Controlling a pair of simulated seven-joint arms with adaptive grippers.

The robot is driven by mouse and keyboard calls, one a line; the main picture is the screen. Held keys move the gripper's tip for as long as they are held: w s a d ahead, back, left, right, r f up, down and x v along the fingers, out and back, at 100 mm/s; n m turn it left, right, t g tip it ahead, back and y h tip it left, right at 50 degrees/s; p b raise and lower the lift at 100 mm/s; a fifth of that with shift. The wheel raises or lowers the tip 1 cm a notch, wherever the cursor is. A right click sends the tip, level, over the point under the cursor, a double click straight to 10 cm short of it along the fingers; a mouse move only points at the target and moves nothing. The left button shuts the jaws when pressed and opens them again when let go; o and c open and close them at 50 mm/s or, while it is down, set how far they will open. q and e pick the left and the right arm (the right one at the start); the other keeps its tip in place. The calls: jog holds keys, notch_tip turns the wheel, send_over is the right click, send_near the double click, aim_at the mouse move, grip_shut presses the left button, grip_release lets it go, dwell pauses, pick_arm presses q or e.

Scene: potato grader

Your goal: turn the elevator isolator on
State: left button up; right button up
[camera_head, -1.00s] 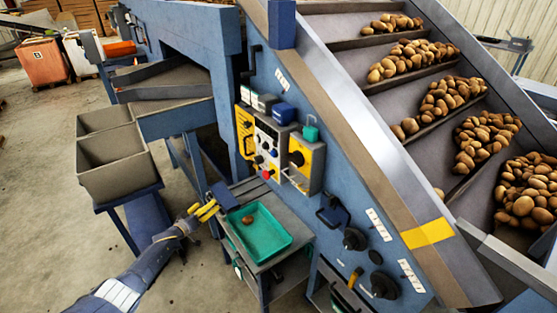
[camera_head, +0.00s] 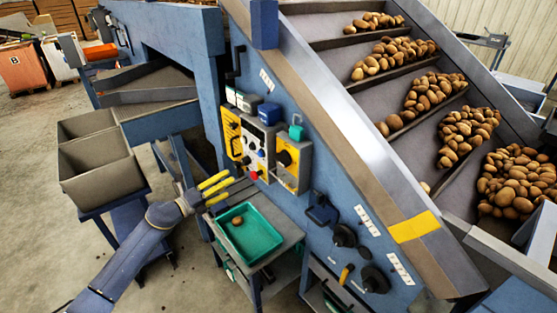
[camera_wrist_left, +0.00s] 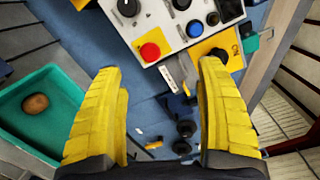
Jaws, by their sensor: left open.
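The isolator is likely the yellow box with a black rotary knob (camera_head: 286,160) on the blue machine's side, right of the grey control panel (camera_head: 258,148). A teal piece (camera_head: 296,131) sits at its top. In the left wrist view the yellow plate with its black knob (camera_wrist_left: 219,56) is at upper right, partly cut by my right-hand finger. The knob's setting is too small to read. My left gripper (camera_head: 231,178) is open and empty, just left of and below the panel. In the left wrist view its yellow fingers (camera_wrist_left: 160,68) stand wide apart. My right gripper is out of view.
A red button (camera_wrist_left: 150,51) and a blue button (camera_wrist_left: 194,29) are on the control panel. A green tray (camera_head: 262,247) with one potato (camera_head: 238,220) lies below my gripper. Grey bins (camera_head: 98,180) stand at left. The potato elevator (camera_head: 345,110) slopes at right.

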aim_at(278, 161)
pick_arm(q)
jog(key=s+d+r+m+h, duration=0.1)
jog(key=s+d+r+m, duration=0.65)
jog(key=m, duration=0.65)
jog(key=shift+g, duration=0.4)
jog(key=x, duration=0.5)
jog(key=r+x, duration=0.1)
jog(key=x, duration=0.9)
jog(key=shift+w+d+r, duration=0.1)
jog(key=shift+w+r, duration=0.25)
jog(key=shift+w, duration=0.1)
jog(key=c, duration=1)
